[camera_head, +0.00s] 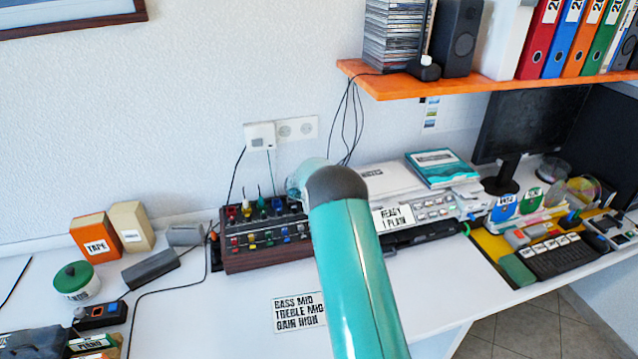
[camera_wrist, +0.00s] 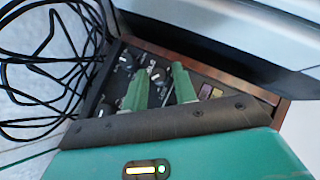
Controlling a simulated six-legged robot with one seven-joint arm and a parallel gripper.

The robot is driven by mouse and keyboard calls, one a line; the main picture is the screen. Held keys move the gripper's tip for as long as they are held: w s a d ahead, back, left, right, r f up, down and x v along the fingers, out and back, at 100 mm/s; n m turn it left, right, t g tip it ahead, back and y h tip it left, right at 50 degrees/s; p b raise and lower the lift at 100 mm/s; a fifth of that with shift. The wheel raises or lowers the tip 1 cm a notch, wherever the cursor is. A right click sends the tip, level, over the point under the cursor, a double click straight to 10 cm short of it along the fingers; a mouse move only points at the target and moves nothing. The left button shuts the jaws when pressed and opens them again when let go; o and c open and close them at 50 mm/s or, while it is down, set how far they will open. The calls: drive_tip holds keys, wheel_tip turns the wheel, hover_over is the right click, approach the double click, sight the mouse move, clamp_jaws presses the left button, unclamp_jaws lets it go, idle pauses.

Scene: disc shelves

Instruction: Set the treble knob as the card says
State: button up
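The card (camera_head: 298,312) lies on the white desk in front of the mixer and reads BASS MID, TREBLE MID, GAIN HIGH. The mixer (camera_head: 240,262) is a dark panel with wooden sides and rows of coloured knobs; its right end is hidden by my arm. In the wrist view, my gripper (camera_wrist: 162,68) is over the mixer panel, its two green fingers apart. A dark knob (camera_wrist: 157,75) with a pale mark shows between the fingers; I cannot tell whether they touch it. Another dark knob (camera_wrist: 126,60) is to its left. I cannot read which knob is treble.
A pale device with a READY / PLAIN label (camera_head: 393,217) stands right of the mixer. Black cables (camera_wrist: 40,70) lie by the panel in the wrist view. An orange shelf (camera_head: 450,84) hangs above right. The desk front beside the card is clear.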

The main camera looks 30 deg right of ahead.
drive_tip(key=shift+s+d+n+t+y, duration=0.1)
drive_tip(key=shift+s+n+t+y, duration=0.1)
drive_tip(key=shift+n+t, duration=0.3)
drive_tip(key=shift+s+d+n+t+y, duration=0.1)
drive_tip(key=shift+n+t+y, duration=0.15)
drive_tip(key=shift+n, duration=0.35)
drive_tip(key=s+a+r+m, duration=0.4)
drive_tip(key=s+a+r, duration=0.2)
drive_tip(key=r, duration=0.5)
drive_tip(key=s+a+r+m, duration=0.4)
drive_tip(key=s+a+r, duration=0.3)
drive_tip(key=s+r, duration=0.2)
drive_tip(key=shift+s+a+r+m+y, duration=0.25)
drive_tip(key=shift+r+y, duration=0.2)
drive_tip(key=shift+r, duration=0.55)
drive_tip(key=shift+w, duration=0.15)
drive_tip(key=w+d+f+n, duration=0.3)
drive_tip(key=w+d+f, duration=0.1)
drive_tip(key=f, duration=0.3)
drive_tip(key=w+d+f+n, duration=0.3)
drive_tip(key=w+d+f, duration=0.2)
drive_tip(key=w+f, duration=0.1)
drive_tip(key=w+d+f+n+t, duration=0.1)
drive_tip(key=w+d+f+n, duration=0.3)
drive_tip(key=f, duration=0.5)
drive_tip(key=shift+w+d, duration=0.25)
drive_tip(key=shift+w, duration=0.55)
